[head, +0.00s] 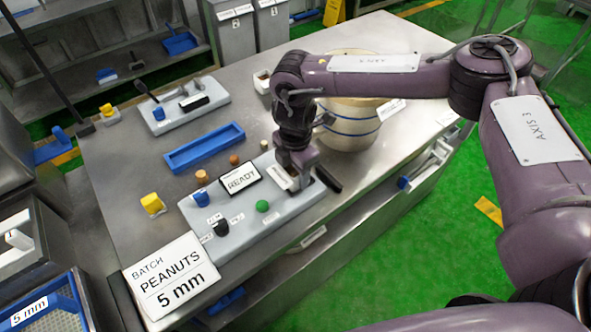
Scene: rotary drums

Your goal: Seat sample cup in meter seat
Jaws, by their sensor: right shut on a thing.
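The meter is a pale grey block (255,222) on the steel table, with a dark-framed READY display (240,178), a green button (262,206), a blue knob (201,198) and a black knob (221,228). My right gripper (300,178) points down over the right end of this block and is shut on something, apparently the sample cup. The cup itself is hidden by the jaws. The meter seat is also hidden beneath the gripper, so I cannot tell whether the cup touches it. My left gripper is not in view.
A cream tub with blue bands (350,128) stands behind my right arm. A blue tray (203,148), small tan pegs (202,177), a yellow block (152,204) and a tool rack (182,106) lie left. A PEANUTS 5 mm sign (171,276) stands at the front corner.

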